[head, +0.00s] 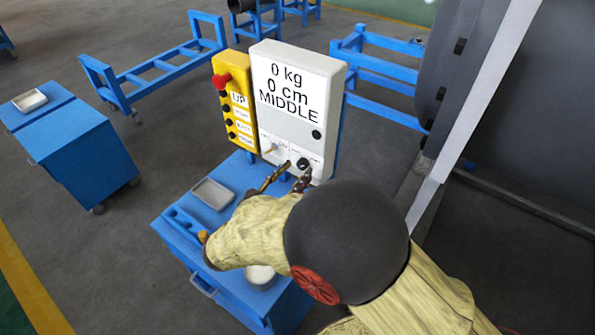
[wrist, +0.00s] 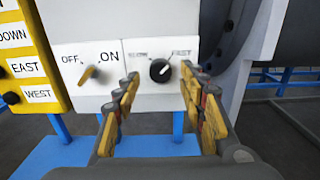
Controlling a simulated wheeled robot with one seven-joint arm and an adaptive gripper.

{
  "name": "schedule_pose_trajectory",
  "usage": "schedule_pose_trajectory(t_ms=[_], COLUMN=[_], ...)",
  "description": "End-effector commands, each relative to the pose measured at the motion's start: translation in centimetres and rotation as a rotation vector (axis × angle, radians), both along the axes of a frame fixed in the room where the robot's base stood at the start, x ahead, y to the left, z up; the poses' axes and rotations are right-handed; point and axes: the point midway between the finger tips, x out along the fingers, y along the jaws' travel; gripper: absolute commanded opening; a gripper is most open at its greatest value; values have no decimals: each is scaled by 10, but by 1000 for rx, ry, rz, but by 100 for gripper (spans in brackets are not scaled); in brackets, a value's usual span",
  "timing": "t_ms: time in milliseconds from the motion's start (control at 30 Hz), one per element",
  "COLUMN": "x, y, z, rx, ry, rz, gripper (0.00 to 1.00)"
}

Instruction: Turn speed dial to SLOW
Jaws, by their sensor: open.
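The speed dial (wrist: 160,70) is a round black knob with a white mark, on the lower right of the white control box (head: 297,100). In the wrist view its label reads FAST at the right; the left word is blurred. The mark points up and to the right. The dial also shows in the head view (head: 303,164). The box's screen reads "0 kg, 0 cm, MIDDLE". My gripper (wrist: 162,88) is open, its two fingers either side of the dial in the picture. I cannot tell whether they touch the box.
An OFF/ON switch (wrist: 90,74) sits left of the dial, near my left finger. A yellow button box (head: 234,103) with a red stop button stands left of the white box. A grey tray (head: 212,194) lies on the blue cart (head: 170,232) below.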

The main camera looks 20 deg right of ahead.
Motion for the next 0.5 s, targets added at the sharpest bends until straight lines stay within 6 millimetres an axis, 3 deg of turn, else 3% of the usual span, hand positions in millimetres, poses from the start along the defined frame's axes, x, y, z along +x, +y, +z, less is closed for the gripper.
schedule_pose_trajectory(t_ms=[200,500], x=[9,9], y=[-13,-13], z=[0,0], rx=[0,1], ry=[0,1], rz=[-1,0], gripper=[42,41])
